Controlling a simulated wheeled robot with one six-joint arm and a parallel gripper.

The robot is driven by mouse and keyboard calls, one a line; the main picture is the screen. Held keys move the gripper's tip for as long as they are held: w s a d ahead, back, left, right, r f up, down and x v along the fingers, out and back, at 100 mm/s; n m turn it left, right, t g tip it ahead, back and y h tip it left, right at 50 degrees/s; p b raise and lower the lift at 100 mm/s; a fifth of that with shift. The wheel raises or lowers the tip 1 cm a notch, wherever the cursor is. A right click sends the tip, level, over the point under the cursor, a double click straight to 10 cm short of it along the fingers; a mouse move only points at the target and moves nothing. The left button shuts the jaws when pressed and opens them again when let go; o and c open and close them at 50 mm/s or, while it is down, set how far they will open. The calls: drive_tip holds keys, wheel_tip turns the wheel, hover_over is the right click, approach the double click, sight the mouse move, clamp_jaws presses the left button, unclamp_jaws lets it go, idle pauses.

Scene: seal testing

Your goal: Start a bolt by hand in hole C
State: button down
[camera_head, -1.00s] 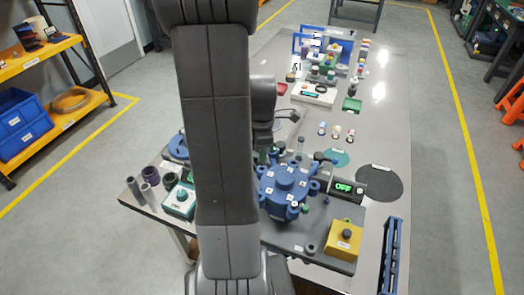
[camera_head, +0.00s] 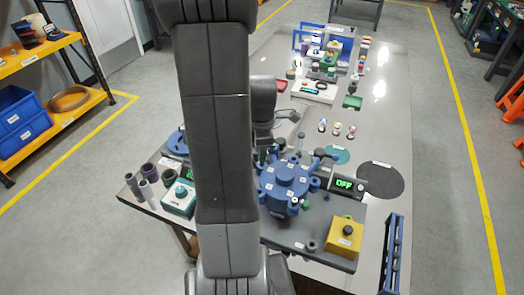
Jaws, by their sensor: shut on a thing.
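A blue round vessel (camera_head: 284,182) with a raised lid and several lugs around its rim stands on a dark grey plate (camera_head: 315,226). Small labels mark the lid, too small to read, so I cannot tell which hole is C. Dark upright pieces (camera_head: 273,154) show at the vessel's back edge; I cannot tell whether they are bolts.
A display reading OFF (camera_head: 344,184) stands right of the vessel. A yellow button box (camera_head: 344,236) is at front right, with a blue rack (camera_head: 393,255) beyond it. A teal box (camera_head: 178,200) and grey cylinders stand left. A black disc (camera_head: 380,180) lies on the clear right side of the table.

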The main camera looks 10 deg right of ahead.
drive_tip(key=shift+f+b, duration=0.85)
drive_tip(key=shift+f, duration=0.15)
idle(1.0)
drive_tip(key=shift+m, duration=2)
drive_tip(key=m, duration=0.4)
drive_tip(key=shift+f, duration=0.1)
